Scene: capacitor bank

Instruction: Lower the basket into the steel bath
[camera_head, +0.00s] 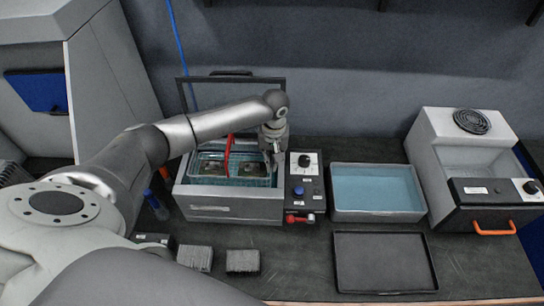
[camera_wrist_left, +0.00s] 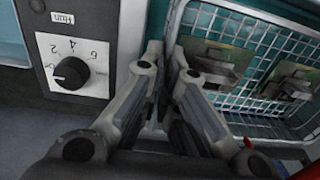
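The steel bath (camera_head: 232,208) stands left of centre on the bench, its dark lid (camera_head: 285,98) raised behind it. The basket's mesh (camera_wrist_left: 255,55) fills the upper right of the left wrist view. My left gripper (camera_head: 272,160) points down at the basket's right end. In the wrist view its fingertips (camera_wrist_left: 167,55) are close together beside the basket's edge; whether they grip it is unclear.
A control panel with a dial (camera_head: 304,160) adjoins the bath on the right. Further right are a tray of blue liquid (camera_head: 377,190), an empty black tray (camera_head: 385,262) and a white unit with an orange handle (camera_head: 493,229). Grey finned blocks (camera_head: 242,261) lie in front.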

